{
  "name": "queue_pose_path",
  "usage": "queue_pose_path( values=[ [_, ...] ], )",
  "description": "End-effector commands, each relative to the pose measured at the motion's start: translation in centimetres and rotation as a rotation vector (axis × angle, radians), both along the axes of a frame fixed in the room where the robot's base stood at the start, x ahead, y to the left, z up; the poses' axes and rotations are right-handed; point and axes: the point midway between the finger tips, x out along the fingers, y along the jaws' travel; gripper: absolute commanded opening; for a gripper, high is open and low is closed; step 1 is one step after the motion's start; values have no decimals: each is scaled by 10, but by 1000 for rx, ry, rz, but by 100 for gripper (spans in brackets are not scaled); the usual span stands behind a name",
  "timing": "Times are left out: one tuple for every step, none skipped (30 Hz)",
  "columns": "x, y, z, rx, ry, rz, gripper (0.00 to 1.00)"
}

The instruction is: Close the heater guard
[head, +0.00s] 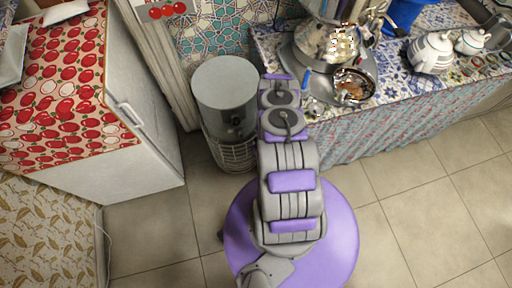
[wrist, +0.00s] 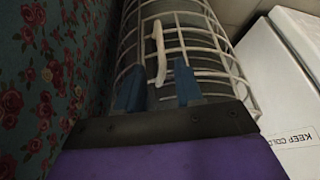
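The heater is a grey cylinder (head: 225,90) standing on the floor between the white cabinet and the cloth-covered counter. Its wire guard (head: 232,155) shows low on its front in the head view, partly behind my arm. In the wrist view the guard is a pale wire cage (wrist: 222,62) with an upright cream handle (wrist: 159,45). My gripper (wrist: 158,88) is open, with two blue fingers spread on either side of the handle's lower end in the picture. I cannot tell whether they touch it. The fingers are hidden in the head view. How far the guard stands open is unclear.
A white cabinet (head: 146,160) with a cherry-print top stands left; its side shows in the wrist view (wrist: 292,95). A samovar (head: 330,45) and teapots (head: 430,52) stand on the counter. Tiled floor is clear at right.

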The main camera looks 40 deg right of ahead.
Motion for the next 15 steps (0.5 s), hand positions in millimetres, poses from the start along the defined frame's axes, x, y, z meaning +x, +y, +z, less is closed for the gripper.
queue_pose_path(
  values=[
    [-4, 1, 12, 3, 3, -2, 36],
    [-7, 1, 18, 3, 4, -1, 36],
    [-10, 1, 25, 3, 2, -2, 36],
    [-11, 1, 30, 2, 1, -2, 36],
    [-13, 1, 36, 2, -1, -2, 36],
    [-17, 1, 45, 2, 0, -3, 36],
    [-19, 1, 51, 3, 0, -1, 36],
    [-21, 2, 56, 3, 0, -2, 36],
    [-24, 2, 63, 3, -1, -2, 36],
    [-27, 2, 69, 3, 1, -3, 36],
    [-30, 2, 74, 4, 2, -2, 36],
    [-33, 3, 81, 5, 2, -1, 36],
    [-34, 3, 86, 4, 1, 1, 36],
    [-35, 3, 90, 5, 1, 0, 36],
    [-38, 2, 95, 2, 0, 0, 36]
  ],
)
